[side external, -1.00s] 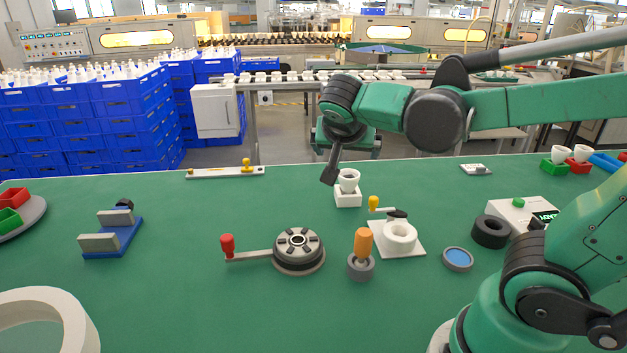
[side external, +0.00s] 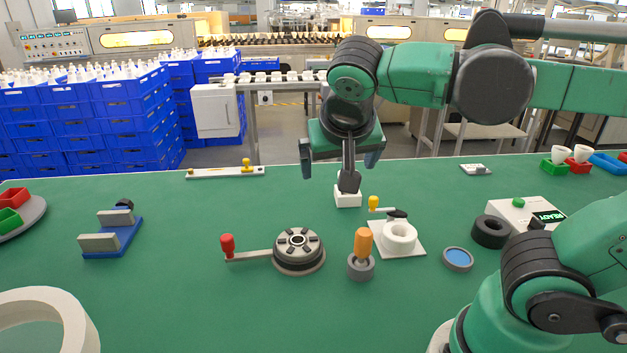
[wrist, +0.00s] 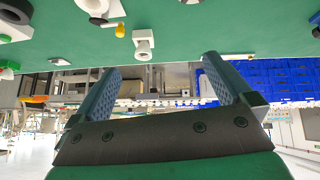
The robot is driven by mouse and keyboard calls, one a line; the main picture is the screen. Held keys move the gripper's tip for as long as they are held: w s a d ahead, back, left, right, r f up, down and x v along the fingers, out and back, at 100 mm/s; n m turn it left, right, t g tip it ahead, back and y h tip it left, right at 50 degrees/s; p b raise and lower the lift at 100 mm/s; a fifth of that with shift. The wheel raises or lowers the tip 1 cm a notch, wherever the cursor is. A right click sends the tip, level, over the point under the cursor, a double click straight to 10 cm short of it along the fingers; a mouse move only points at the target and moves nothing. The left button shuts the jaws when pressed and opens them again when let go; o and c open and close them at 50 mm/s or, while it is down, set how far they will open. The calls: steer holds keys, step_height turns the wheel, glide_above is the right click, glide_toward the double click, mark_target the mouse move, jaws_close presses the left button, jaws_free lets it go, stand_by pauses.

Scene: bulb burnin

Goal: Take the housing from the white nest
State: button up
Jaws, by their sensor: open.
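The white nest (side external: 347,199) is a small square block on the green table, near the middle back. In the side view, a dark bar on my wrist covers the housing. In the wrist view, which is upside down, the white cup-shaped housing (wrist: 144,48) shows on the nest (wrist: 142,34), ahead of my open fingers. My gripper (side external: 339,163) is level and empty, its two fingers wide apart. In the wrist view the gripper (wrist: 161,63) points toward the back of the room. No finger touches the housing.
A yellow-knobbed white fixture (side external: 402,247) stands right of the nest. An orange-handled tool (side external: 361,246) and a red-knobbed crank (side external: 299,250) stand in front. A long white plate (side external: 222,173) lies to the back left. The table just left of the nest is clear.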

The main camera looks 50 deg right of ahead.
step_height(320, 180, down, 7)
steer(key=a+n+t+y, duration=0.2)
steer(key=n+y, duration=0.3)
steer(key=n, duration=0.3)
steer(key=shift+w+a+t+y, duration=0.15)
steer(key=shift+w+t+y, duration=0.15)
steer(key=shift+w, duration=0.1)
